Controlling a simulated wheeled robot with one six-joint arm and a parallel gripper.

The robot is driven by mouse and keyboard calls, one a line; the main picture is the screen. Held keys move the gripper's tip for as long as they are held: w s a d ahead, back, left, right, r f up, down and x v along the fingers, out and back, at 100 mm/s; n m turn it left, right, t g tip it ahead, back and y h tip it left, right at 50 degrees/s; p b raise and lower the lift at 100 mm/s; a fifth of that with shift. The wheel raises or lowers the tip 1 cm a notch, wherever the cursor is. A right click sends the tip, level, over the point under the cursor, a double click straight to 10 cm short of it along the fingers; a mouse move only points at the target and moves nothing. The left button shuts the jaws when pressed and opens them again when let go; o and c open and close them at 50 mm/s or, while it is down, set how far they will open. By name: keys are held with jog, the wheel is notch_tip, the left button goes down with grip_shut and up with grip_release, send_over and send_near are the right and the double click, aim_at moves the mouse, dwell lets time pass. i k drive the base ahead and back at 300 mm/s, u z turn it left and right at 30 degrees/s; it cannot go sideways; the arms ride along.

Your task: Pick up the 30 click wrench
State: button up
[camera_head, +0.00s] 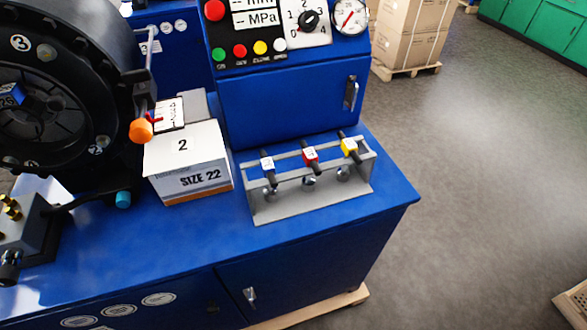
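A grey metal rack (300,204) stands on the blue bench top, right of the middle. Three click wrenches with black handles hang in it in a row. The left one has a white block (267,164), the middle one a red block (310,155), the right one a yellow block (349,147). Their round metal ends hang below the rack's top bar. Marks on the blocks are too small to read, so I cannot tell which one is the 30. My gripper is not in view.
A white SIZE 22 box (188,164) stands left of the rack. A black crimping machine (60,90) fills the left side. A blue control panel housing (290,98) rises behind the rack. Bare bench top lies in front, and open floor (470,150) lies to the right.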

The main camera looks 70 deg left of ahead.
aim_at(268, 167)
jog(key=i, duration=0.85)
jog(key=u, duration=4.15)
